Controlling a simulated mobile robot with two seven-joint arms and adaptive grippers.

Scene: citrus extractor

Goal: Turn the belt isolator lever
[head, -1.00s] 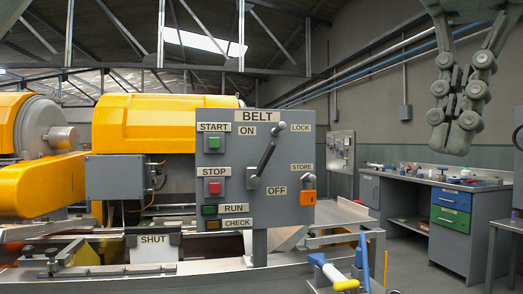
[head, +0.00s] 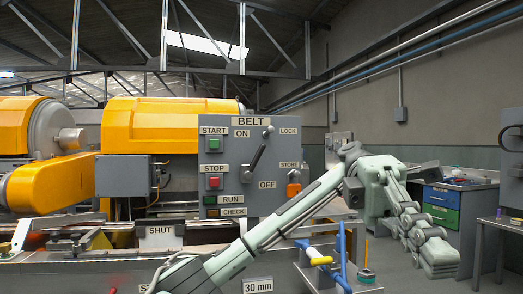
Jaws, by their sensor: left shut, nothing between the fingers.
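The belt isolator lever (head: 258,156) is a grey handle on the grey BELT panel (head: 228,150). An orange padlock (head: 293,189) hangs at the STORE label on the panel's right side. My left arm crosses the lower middle in front of the panel's lower right corner. My left gripper (head: 440,260) is shut and empty at the right, pointing down, well apart from the lever. My right gripper is not in view.
Green START (head: 214,144) and red STOP (head: 214,182) buttons sit left of the lever. A workbench with green and blue drawers (head: 446,204) is behind my gripper. Space before the panel's upper part is clear.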

